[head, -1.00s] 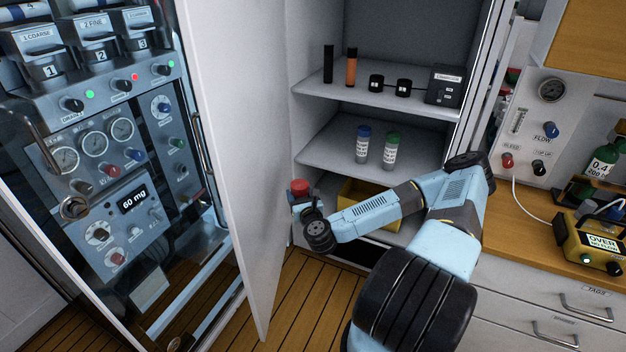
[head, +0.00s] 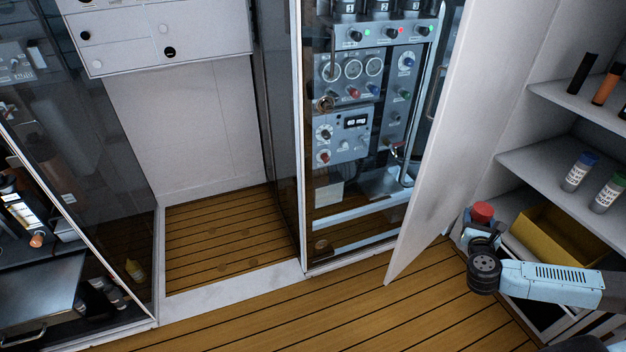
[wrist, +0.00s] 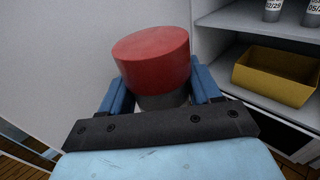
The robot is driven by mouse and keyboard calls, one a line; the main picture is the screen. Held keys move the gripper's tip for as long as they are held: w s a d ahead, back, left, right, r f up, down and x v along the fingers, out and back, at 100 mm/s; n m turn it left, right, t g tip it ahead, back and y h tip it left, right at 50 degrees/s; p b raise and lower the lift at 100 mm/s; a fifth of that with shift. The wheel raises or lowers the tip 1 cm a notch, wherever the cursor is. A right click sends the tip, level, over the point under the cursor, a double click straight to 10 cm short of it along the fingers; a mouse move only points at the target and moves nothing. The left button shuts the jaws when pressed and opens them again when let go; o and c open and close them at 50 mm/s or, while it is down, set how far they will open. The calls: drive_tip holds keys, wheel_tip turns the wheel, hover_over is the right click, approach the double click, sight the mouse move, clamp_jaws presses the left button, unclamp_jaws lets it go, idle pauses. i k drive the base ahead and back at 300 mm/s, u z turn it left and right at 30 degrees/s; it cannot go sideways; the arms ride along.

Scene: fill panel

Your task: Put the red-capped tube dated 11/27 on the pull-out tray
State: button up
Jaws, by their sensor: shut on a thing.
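A red-capped tube (wrist: 153,58) is held between the blue fingers of my gripper (wrist: 158,95) in the wrist view. Its red cap (head: 482,211) also shows in the head view, at the right, in front of the open cupboard. The tube's label and date are hidden. My gripper (head: 481,230) is shut on the tube, beside the white cupboard door. A pull-out tray cannot be made out for certain; a metal tray-like surface (head: 45,300) shows in the cabinet at the far left.
The white door (head: 455,130) stands open left of my arm. Blue-capped (head: 580,172) and green-capped (head: 609,193) tubes stand on a cupboard shelf above a yellow bin (head: 555,238). A glass-fronted instrument cabinet (head: 355,110) stands mid-view. The wooden floor (head: 300,310) is clear.

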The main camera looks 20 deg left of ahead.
sight(44, 292)
drive_tip(key=u, duration=0.25)
drive_tip(key=k, duration=1.65)
drive_tip(key=z, duration=1.65)
drive_tip(key=i, duration=0.1)
drive_tip(key=u, duration=1.55)
drive_tip(key=i, duration=0.2)
drive_tip(key=u, duration=2.5)
drive_tip(key=i, duration=0.65)
drive_tip(key=u, duration=0.5)
drive_tip(key=i, duration=1)
drive_tip(key=z, duration=0.6)
